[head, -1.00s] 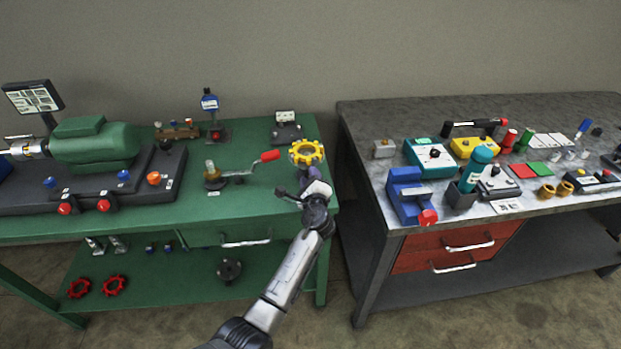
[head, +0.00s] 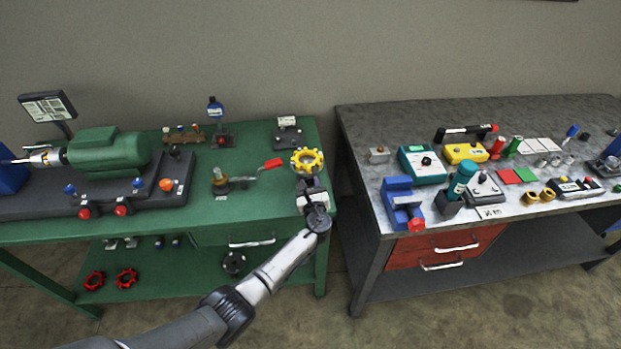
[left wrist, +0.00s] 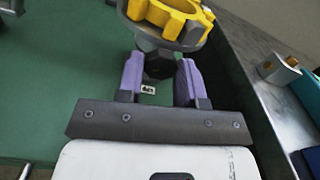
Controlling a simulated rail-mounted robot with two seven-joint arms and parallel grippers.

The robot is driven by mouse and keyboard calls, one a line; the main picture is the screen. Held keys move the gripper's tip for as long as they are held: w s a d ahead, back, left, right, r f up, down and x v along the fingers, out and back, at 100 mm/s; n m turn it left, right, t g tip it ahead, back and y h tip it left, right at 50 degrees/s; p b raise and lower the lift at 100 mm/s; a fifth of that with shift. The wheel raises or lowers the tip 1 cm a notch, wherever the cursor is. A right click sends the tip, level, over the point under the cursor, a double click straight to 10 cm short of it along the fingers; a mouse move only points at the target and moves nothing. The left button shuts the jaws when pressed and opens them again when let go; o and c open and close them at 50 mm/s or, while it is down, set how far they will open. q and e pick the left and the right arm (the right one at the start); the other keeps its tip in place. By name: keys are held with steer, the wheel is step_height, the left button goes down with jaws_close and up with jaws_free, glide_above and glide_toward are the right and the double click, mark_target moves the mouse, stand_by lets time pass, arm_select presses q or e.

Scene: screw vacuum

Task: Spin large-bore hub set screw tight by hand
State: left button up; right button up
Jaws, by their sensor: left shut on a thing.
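A yellow toothed hub (head: 307,161) with an open bore stands near the right end of the green bench. It also shows at the top of the left wrist view (left wrist: 168,14), on a dark grey base. A dark hex-shaped screw head (left wrist: 160,64) sticks out of its near side. My left gripper (left wrist: 160,78) has its purple fingers on either side of this head and is shut on it. In the head view the left gripper (head: 311,188) is just in front of the hub and partly hides its base. My right gripper is not in view.
A crank with a red handle (head: 273,163) lies left of the hub. A grey stand (head: 288,133) is behind it. A green motor (head: 108,150) is farther left. A gap separates the green bench from the metal bench (head: 375,104), where a blue vise (head: 398,200) stands.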

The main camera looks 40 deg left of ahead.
arm_select(q)
steer(key=m+p, duration=0.1)
steer(key=m, duration=0.1)
steer(key=m+p, duration=0.3)
steer(key=shift+r+m, duration=0.25)
steer(key=shift+m, duration=0.05)
steer(key=m+p, duration=0.2)
steer(key=m, duration=0.2)
steer(key=shift+f, duration=0.1)
steer(key=shift+m+p, duration=0.35)
steer(key=shift+m, duration=0.05)
steer(key=shift+f+m, duration=0.1)
steer(key=shift+m, duration=0.2)
steer(key=shift+s, duration=0.1)
steer(key=o, duration=0.9)
